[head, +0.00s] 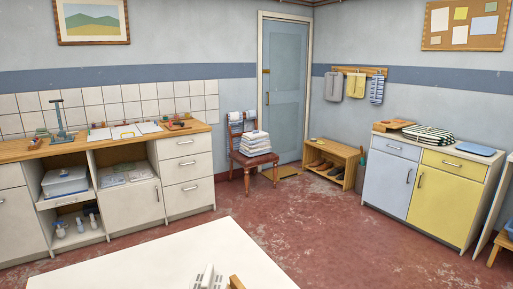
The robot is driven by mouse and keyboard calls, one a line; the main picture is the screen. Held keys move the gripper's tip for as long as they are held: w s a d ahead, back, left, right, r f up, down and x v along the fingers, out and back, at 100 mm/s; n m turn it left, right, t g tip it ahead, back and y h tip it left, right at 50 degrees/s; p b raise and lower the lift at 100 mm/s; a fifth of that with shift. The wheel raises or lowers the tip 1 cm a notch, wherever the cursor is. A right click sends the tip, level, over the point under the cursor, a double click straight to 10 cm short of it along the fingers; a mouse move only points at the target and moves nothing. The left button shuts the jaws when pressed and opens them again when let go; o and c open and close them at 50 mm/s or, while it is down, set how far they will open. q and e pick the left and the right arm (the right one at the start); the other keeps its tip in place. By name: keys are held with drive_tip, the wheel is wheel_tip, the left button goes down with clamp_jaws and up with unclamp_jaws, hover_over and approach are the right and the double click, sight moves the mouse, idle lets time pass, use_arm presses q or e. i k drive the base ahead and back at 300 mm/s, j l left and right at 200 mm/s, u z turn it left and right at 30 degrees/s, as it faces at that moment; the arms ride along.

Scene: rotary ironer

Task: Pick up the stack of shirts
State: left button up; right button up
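A stack of folded white and pale blue cloth (254,143), which looks like the stack of shirts, lies on the seat of a reddish-brown wooden chair (252,160) near the door. A blue-and-white striped cloth (236,118) hangs over the chair's back behind it. The stack is across the room and looks level. Neither of my grippers shows in the head view, and nothing is seen touching the stack.
A white surface (150,262) fills the bottom foreground. A wooden-topped counter (130,137) runs along the left. A low shoe bench (345,155) stands right of the door (284,90). A blue and yellow cabinet (447,190) stands at right. Red floor (310,220) between is clear.

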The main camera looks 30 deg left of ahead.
sight(255, 142)
drive_tip(key=i+l+z, duration=0.3)
drive_tip(key=i+l, duration=0.2)
drive_tip(key=i, duration=0.2)
drive_tip(key=i+l, duration=0.2)
drive_tip(key=i, duration=0.2)
drive_tip(key=i+l+z, duration=0.1)
drive_tip(key=i, duration=0.3)
drive_tip(key=i+l, duration=0.2)
drive_tip(key=i, duration=0.25)
drive_tip(key=i+j+u, duration=0.2)
drive_tip(key=i+u, duration=0.25)
drive_tip(key=i+j+u, duration=0.1)
drive_tip(key=i+u, duration=0.15)
drive_tip(key=u, duration=0.2)
drive_tip(key=i+u, duration=0.35)
drive_tip(key=u, duration=0.15)
drive_tip(key=i+l+u, duration=0.25)
drive_tip(key=u, duration=0.2)
drive_tip(key=i+j+u, duration=0.2)
drive_tip(key=i, duration=1.5)
drive_tip(key=i+z, duration=0.25)
drive_tip(key=i, duration=2.15)
